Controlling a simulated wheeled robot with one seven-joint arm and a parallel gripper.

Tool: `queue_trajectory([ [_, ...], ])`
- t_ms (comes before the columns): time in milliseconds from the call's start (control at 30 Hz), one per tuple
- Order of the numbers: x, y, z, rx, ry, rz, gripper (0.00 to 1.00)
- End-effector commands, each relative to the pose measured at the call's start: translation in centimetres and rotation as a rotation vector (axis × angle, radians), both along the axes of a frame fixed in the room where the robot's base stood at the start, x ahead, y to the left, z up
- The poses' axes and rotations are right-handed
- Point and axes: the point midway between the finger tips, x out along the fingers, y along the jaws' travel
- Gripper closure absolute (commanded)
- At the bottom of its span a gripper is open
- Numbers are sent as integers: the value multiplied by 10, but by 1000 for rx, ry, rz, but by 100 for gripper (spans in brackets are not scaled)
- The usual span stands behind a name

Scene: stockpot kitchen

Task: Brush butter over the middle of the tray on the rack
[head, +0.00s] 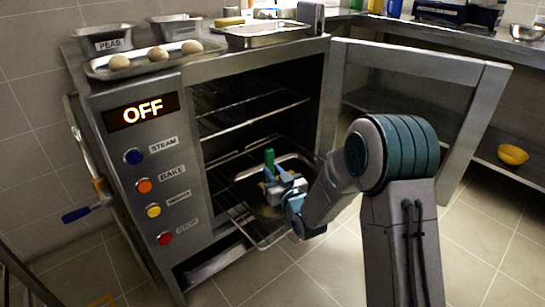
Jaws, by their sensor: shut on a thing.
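The tray (246,173) is a shallow metal pan on the lower wire rack (243,222) of the open oven. This rack sticks out from the oven front. My gripper (274,186) is over the tray and shut on the brush (269,159), whose green handle points up. The brush's lower end and much of the tray are hidden behind my gripper and arm. I cannot tell whether the bristles touch the tray, and no butter on it can be made out.
The oven door (420,62) stands open to the right. The oven display (143,111) reads OFF, above several coloured buttons. An upper rack (250,110) is inside. A tray with pale rolls (158,55) sits on top. A yellow bowl (513,154) lies right.

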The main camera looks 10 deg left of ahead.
Motion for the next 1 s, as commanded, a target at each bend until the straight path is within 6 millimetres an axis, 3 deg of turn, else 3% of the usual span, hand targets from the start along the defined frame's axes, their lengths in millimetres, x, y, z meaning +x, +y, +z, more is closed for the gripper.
queue_trajectory([
  [33, 1, -1, 12, 3, -6, -2, 100],
  [600, 0, 0, 62, 2, -6, 1, 100],
  [1000, 0, 1, 67, 1, -4, 1, 100],
])
